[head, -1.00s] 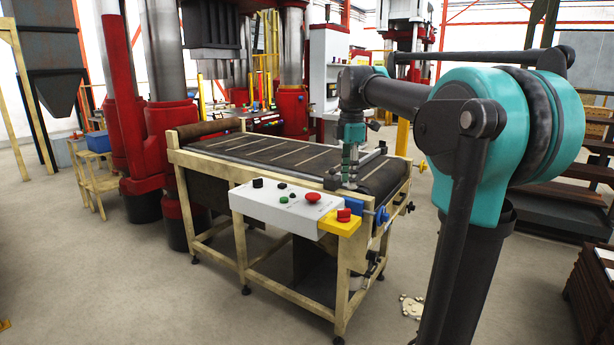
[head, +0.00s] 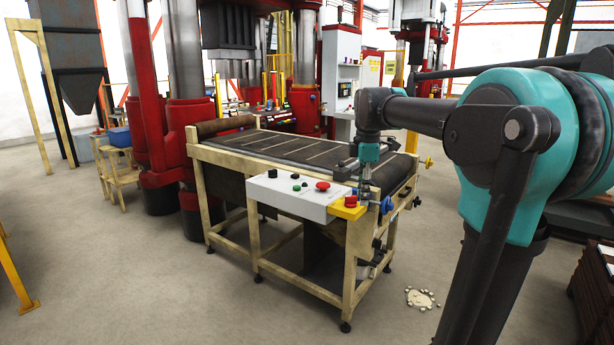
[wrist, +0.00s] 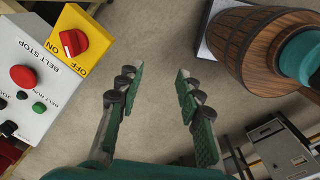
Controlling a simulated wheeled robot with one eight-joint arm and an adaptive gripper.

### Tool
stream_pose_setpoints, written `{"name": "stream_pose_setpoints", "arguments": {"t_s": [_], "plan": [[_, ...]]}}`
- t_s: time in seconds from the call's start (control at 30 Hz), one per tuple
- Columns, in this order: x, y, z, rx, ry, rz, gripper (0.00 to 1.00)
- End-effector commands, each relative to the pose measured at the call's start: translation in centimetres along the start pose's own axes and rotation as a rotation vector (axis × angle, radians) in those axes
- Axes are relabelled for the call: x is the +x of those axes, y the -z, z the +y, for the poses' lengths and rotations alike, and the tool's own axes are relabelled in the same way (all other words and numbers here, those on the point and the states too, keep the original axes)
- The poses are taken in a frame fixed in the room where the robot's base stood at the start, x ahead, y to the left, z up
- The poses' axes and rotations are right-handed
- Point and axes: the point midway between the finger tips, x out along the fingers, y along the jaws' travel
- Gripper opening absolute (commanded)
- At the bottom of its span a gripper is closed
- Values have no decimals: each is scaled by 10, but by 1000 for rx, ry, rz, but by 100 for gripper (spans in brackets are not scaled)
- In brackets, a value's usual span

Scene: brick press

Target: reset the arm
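My gripper (wrist: 160,72) is open and empty in the wrist view, with its two dark green padded fingers apart and bare floor between them. In the head view my arm reaches in from the right and bends down. There my gripper (head: 362,187) hangs at the near right corner of the belt conveyor (head: 290,150), close to the yellow on/off switch box. It is small there, and I cannot tell whether it touches anything.
A white control panel (head: 290,196) with buttons runs along the conveyor's near side; it also shows in the wrist view (wrist: 30,85). The yellow switch box (head: 349,207) has a red knob. Red press columns (head: 155,130) stand behind left. The floor in front is open.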

Motion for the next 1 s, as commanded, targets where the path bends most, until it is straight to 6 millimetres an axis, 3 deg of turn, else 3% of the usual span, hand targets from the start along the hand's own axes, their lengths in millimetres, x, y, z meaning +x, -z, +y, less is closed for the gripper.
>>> {"name": "stream_pose_setpoints", "arguments": {"t_s": [0.27,0.37,0.6,0.7,0.83,1.0], "plan": [[61,-10,-30,304,-63,17,36],[94,-16,-50,470,-96,33,36],[196,-32,-132,1017,-191,126,36],[229,-38,-168,1217,-218,174,36],[257,-42,-201,1402,-238,226,36],[271,-44,-218,1502,-246,257,36]]}}
